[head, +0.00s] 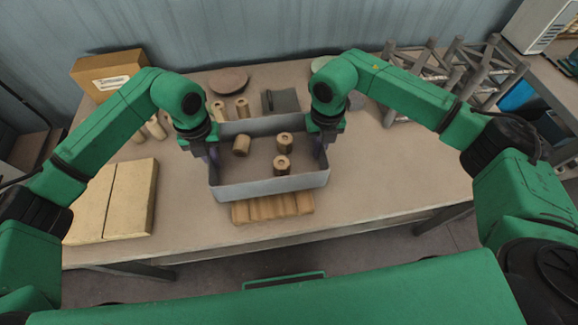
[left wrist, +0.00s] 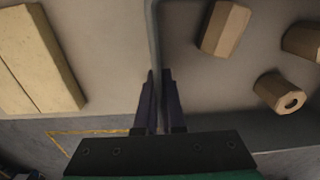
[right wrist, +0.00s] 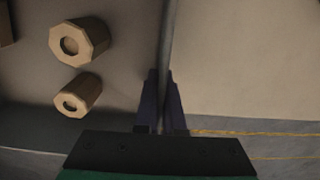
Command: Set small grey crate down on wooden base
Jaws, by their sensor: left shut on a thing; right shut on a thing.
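The small grey crate (head: 268,187) is in the middle of the head view, about level, with 3 wooden pieces inside. My left gripper (head: 212,152) is shut on its left wall; that wall runs between the fingers in the left wrist view (left wrist: 154,35). My right gripper (head: 320,152) is shut on its right wall, which also shows between the fingers in the right wrist view (right wrist: 168,35). A slatted wooden base (head: 273,208) shows below the crate's front wall. The crate hides its back part, so I cannot tell whether they touch.
Pale flat boards (head: 113,201) lie left on the table (head: 400,185). Behind the crate are a round disc (head: 229,81), a dark grey block (head: 281,100) and upright wooden pieces (head: 217,110). A cardboard box (head: 107,72) and a metal rack (head: 455,70) stand farther back. The table right of the crate is clear.

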